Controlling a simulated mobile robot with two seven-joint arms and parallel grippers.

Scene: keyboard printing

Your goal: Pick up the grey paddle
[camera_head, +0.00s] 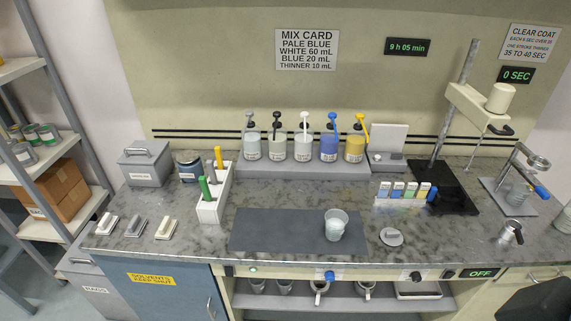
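A white rack (209,211) stands on the left part of the counter, left of the dark mat. Several stirring paddles stand upright in it, in a row from front to back. The green-handled one (205,189) is nearest. The grey paddle (211,169) stands in the middle, with only its handle showing and its lower part hidden in the rack. The yellow-handled one (220,160) stands at the back. Neither of my grippers is in view.
A clear cup (336,225) stands on the dark mat (270,229), right of the rack. A lidded grey box (144,167) and a dark tin (188,166) stand behind left. Pump jars line a back shelf. Small brushes or blocks (135,226) lie front left.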

